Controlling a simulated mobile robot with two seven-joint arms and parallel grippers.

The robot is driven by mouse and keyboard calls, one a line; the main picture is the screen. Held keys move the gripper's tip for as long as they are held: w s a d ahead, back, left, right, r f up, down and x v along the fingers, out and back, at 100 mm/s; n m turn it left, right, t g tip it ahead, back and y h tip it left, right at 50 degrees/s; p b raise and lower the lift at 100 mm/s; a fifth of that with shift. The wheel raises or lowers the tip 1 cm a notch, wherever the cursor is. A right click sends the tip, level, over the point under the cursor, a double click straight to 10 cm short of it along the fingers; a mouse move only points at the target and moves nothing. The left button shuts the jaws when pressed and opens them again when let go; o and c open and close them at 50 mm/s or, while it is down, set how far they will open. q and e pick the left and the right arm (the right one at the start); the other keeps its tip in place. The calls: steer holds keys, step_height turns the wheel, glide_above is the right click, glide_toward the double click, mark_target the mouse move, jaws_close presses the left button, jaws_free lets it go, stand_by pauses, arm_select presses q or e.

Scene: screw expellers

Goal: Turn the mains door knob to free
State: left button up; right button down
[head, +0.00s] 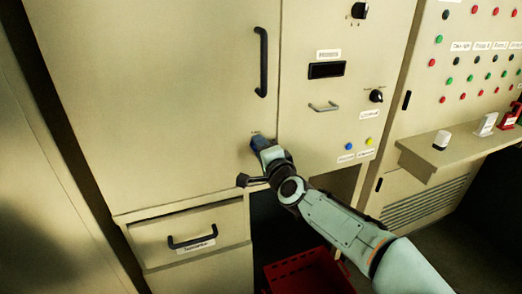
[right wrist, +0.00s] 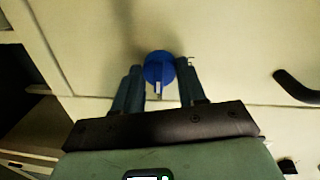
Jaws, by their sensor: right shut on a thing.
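The blue round door knob (right wrist: 158,67) sits on the pale cabinet door (head: 150,90), near its lower right corner. It has a light pointer mark facing the gripper's palm in the right wrist view. My right gripper (right wrist: 161,82) is shut on the knob, one finger on each side. In the head view my right gripper (head: 262,147) reaches in from the lower right and mostly hides the knob. The small label above the knob is too small to read. My left gripper is not in view.
A black vertical handle (head: 262,62) is on the same door above the knob. Below is a drawer with a black handle (head: 192,241) and a red crate (head: 305,273) in an opening. At right are a panel with a dark switch (head: 376,96) and a shelf (head: 440,160).

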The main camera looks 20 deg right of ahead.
steer(key=c, duration=0.6)
jaws_free()
steer(key=shift+c, duration=0.2)
steer(key=s+r, duration=0.1)
steer(key=s, duration=1.2)
steer(key=shift+s+d, duration=0.2)
